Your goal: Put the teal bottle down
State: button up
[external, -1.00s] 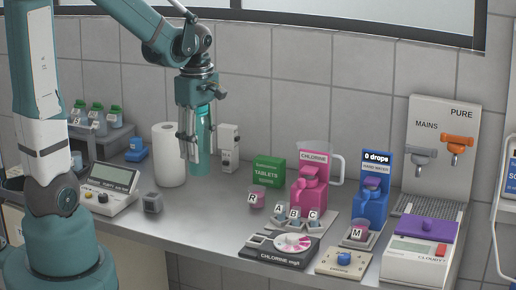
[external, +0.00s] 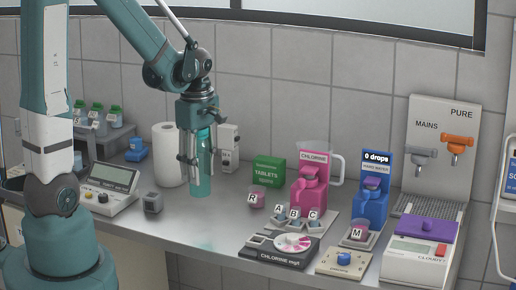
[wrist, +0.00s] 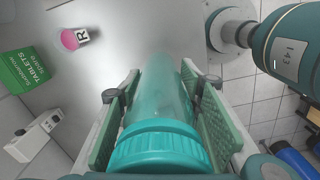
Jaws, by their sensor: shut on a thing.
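The teal bottle (external: 202,178) hangs upright in my gripper (external: 195,158), in front of the wall and to the right of the paper roll. My gripper's fingers are shut on its sides. Its lower end shows below the fingertips and appears to be above the steel counter (external: 190,225), where a faint teal reflection shows. In the wrist view the ribbed teal cap (wrist: 160,145) is nearest the camera, and the body (wrist: 165,90) runs away between the two green finger pads.
The counter front below the bottle is clear. A paper roll (external: 168,155) stands close on the left, a white dispenser (external: 229,150) behind right. The green tablets box (external: 268,172) and pink cup R (external: 256,197) are right.

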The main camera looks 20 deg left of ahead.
aim_at(200, 189)
jog(key=shift+f+b, duration=0.3)
jog(key=shift+f, duration=2.6)
jog(key=shift+f, duration=0.1)
jog(key=shift+f, duration=2)
jog(key=shift+f+b, duration=0.2)
jog(key=shift+b, duration=0.3)
jog(key=o, duration=0.9)
jog(key=shift+r, duration=0.25)
jog(key=shift+r+p, duration=0.95)
jog(key=shift+r, duration=5)
